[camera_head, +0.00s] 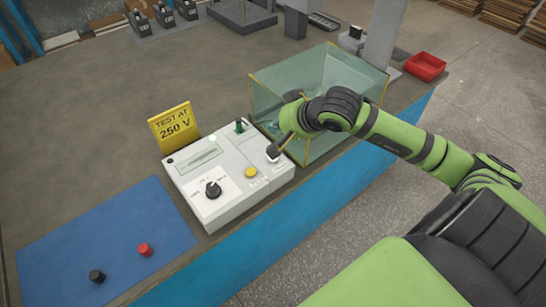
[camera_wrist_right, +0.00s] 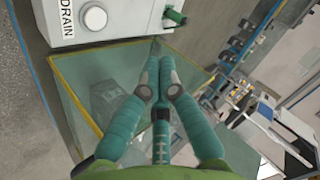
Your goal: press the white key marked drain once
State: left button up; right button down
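The white key marked DRAIN (camera_wrist_right: 95,17) is a round pale button on the white tester box, at the top left of the right wrist view. The white tester box (camera_head: 225,210) stands at the centre of the head view; the drain key's label cannot be read there. My right gripper (camera_wrist_right: 160,52) is empty, its two teal fingers drawn together. In the wrist view its tips lie below and to the right of the key, apart from it in the picture. In the head view the gripper is by the glass tank, partly hidden. My left gripper is out of view.
The glass tank (camera_head: 345,70) with yellow edges stands right beside the box. The box also carries a yellow key (camera_head: 250,172), a black knob (camera_head: 213,189) and a green terminal (camera_head: 240,126). A yellow sign (camera_head: 174,126) stands behind. A blue mat (camera_head: 100,235) lies left.

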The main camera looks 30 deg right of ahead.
notch_tip(320, 180, down, 8)
jog(key=b, duration=0.5)
jog(key=shift+f+b, duration=0.2)
jog(key=shift+b, duration=0.15)
dwell(0.9)
jog(key=shift+f+b, duration=0.45)
jog(key=shift+b, duration=0.35)
jog(key=shift+f+b, duration=0.4)
jog(key=shift+b, duration=0.25)
dwell(0.4)
jog(key=shift+r, duration=0.85)
